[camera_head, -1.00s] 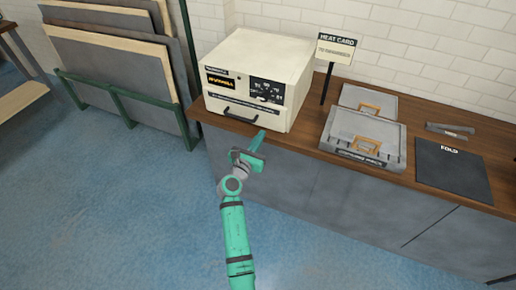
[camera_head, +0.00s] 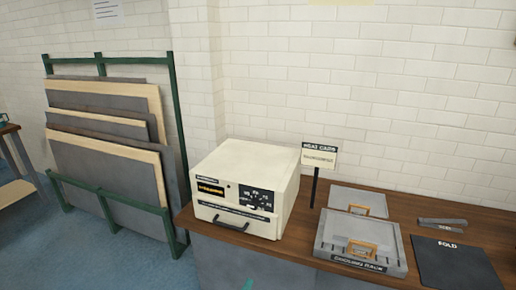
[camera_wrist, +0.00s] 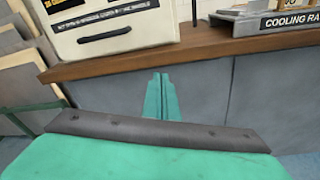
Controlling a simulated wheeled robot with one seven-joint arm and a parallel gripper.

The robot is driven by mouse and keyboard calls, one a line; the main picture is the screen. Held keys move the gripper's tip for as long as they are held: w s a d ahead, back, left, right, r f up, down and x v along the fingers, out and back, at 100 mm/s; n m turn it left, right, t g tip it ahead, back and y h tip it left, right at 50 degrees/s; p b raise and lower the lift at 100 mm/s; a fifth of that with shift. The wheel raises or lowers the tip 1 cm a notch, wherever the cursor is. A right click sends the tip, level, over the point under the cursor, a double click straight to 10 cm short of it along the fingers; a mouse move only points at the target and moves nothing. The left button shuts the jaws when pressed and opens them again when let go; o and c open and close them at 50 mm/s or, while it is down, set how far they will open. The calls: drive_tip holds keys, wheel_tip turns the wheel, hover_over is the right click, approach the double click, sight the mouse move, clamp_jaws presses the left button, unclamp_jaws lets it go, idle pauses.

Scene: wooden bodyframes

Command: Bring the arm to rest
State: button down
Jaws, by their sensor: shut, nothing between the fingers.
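My gripper (camera_wrist: 160,78) shows in the wrist view as two green fingers pressed together, with nothing between them. It points toward the grey cabinet front (camera_wrist: 200,105), below the wooden counter edge (camera_wrist: 190,55). I cannot tell whether it touches the cabinet. In the head view only a small green tip of my gripper (camera_head: 248,284) shows at the bottom edge, in front of the counter. The rest of my arm is out of the head view.
A cream oven (camera_head: 244,190) stands on the counter above my gripper, its front handle facing me. A cooling rack (camera_head: 360,245), a sign (camera_head: 318,156) and a black fold mat (camera_head: 455,262) are to its right. A green panel rack (camera_head: 110,205) stands left.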

drive_tip(key=s+d+f+m+g+y, duration=0.15)
drive_tip(key=s+f+m, duration=0.35)
drive_tip(key=s, duration=0.8)
drive_tip(key=s+f+m+y, duration=0.3)
drive_tip(key=s+m, duration=0.4)
drive_tip(key=s, duration=0.6)
drive_tip(key=s+d+r+m, duration=0.1)
drive_tip(key=s+r+m, duration=0.6)
drive_tip(key=s, duration=0.3)
drive_tip(key=s+d+r+m, duration=0.1)
drive_tip(key=s+r+m, duration=0.6)
drive_tip(key=s+m, duration=0.2)
drive_tip(key=shift+s+d+m+t, duration=0.25)
drive_tip(key=shift+s+m+t, duration=0.15)
drive_tip(key=shift+m, duration=0.1)
